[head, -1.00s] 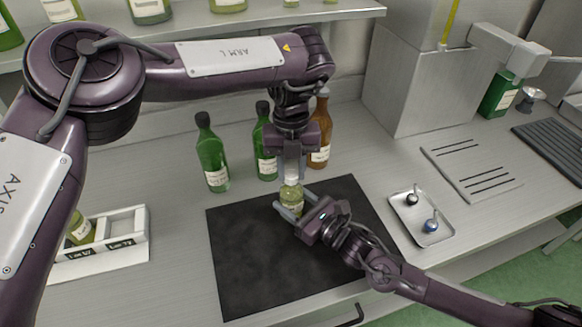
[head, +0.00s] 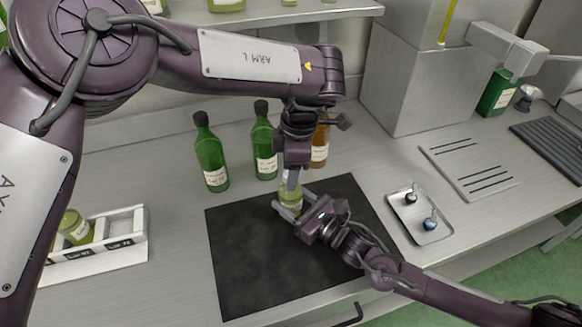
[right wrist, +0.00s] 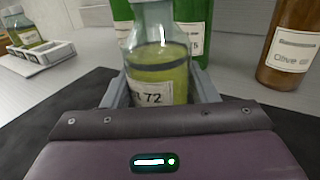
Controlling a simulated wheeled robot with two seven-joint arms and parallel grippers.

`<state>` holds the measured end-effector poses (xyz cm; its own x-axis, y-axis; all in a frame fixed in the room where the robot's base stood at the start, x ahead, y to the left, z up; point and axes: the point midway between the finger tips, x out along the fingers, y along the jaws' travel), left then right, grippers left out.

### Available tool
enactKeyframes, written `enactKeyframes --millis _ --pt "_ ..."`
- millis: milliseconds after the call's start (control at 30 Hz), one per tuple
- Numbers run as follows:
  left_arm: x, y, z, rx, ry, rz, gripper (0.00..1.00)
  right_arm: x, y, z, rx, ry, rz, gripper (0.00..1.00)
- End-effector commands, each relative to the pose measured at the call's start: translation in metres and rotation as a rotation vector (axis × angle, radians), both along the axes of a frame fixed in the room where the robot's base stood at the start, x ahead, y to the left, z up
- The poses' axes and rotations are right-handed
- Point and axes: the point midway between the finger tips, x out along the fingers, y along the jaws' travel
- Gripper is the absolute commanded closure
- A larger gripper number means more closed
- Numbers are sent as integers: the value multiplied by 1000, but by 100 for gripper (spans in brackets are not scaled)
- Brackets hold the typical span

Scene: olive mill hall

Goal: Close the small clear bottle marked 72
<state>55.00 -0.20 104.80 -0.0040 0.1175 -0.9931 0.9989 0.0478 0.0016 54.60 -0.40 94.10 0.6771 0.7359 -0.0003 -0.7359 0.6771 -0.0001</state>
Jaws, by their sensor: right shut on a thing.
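The small clear bottle marked 72 (right wrist: 158,75) stands upright with yellow-green liquid in it; in the head view the bottle (head: 291,196) is over the dark mat (head: 245,255). My right gripper (head: 288,211) is shut around its body from the front right, and its fingers (right wrist: 160,90) flank the bottle in the right wrist view. My left gripper (head: 291,182) points down at the bottle's top from above. Its fingers are seen nearly edge-on and hide the bottle's mouth, so I cannot tell whether they grip a cap. The right wrist view cuts off the top.
Two green bottles (head: 211,155) (head: 264,145) and a brown bottle (head: 320,145) stand behind the mat. A white rack (head: 100,252) with a small bottle (head: 75,228) is at left. A metal tray (head: 418,222) with two small stoppers is at right. The mat's front is clear.

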Motion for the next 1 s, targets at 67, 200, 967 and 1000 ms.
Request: enactKeyframes --millis 67,200,967,1000 --pt "0 0 0 0 1 1 46 0 0 0 -1 1 0 100" --pt "0 0 0 0 1 1 46 0 0 0 -1 1 0 100" --pt "1 -14 112 1 -1 1 46 0 0 -1 -1 1 1 100" --pt "1 -14 115 1 -1 0 46 0 0 -1 -1 1 1 100"
